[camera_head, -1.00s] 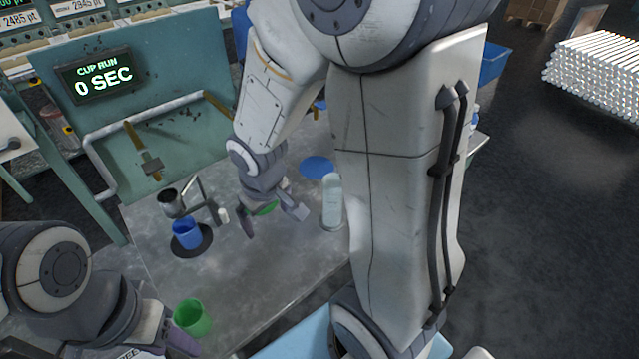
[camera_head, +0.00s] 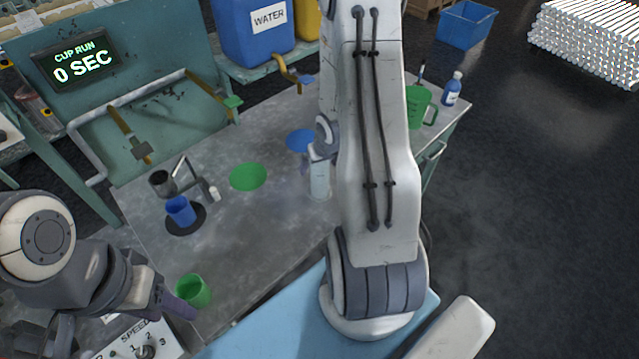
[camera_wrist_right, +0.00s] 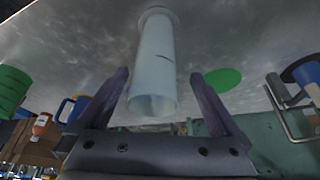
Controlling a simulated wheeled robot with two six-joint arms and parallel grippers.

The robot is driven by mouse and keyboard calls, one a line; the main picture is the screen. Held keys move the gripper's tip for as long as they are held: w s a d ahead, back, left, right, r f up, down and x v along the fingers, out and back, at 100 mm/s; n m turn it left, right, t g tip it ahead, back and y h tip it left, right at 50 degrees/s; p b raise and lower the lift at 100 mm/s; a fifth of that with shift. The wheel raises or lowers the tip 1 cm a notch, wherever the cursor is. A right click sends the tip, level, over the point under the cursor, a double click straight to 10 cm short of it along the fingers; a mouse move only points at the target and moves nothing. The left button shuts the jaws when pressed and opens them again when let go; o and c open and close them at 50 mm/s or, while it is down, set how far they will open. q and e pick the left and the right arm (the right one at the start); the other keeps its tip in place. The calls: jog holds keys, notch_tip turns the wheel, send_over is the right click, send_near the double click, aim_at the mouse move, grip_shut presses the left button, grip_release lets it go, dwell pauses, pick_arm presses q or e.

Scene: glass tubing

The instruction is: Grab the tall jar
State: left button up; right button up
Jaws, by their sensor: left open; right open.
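The tall jar (camera_head: 319,182) is a pale, translucent cylinder standing on the grey table, partly hidden by my right arm. It also shows large in the right wrist view (camera_wrist_right: 155,62), its near end facing the gripper. My right gripper (camera_wrist_right: 164,90) is open, with one dark finger on each side of the jar; I cannot tell whether they touch it. In the head view it is mostly hidden behind my arm. My left gripper (camera_head: 177,303) is open at the lower left, low beside a green cup (camera_head: 193,289), far from the jar.
A green disc (camera_head: 248,177) and a blue disc (camera_head: 301,140) lie near the jar. A blue cup (camera_head: 181,212) stands on a dark disc by a metal stand (camera_head: 190,176).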

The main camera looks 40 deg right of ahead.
jog(key=x, duration=0.4)
jog(key=shift+s+d+f, duration=0.1)
jog(key=shift+s+d, duration=0.15)
jog(key=shift+w+f, duration=0.2)
jog(key=shift+f, duration=0.3)
jog(key=c, duration=1.5)
jog(key=shift+r, duration=0.15)
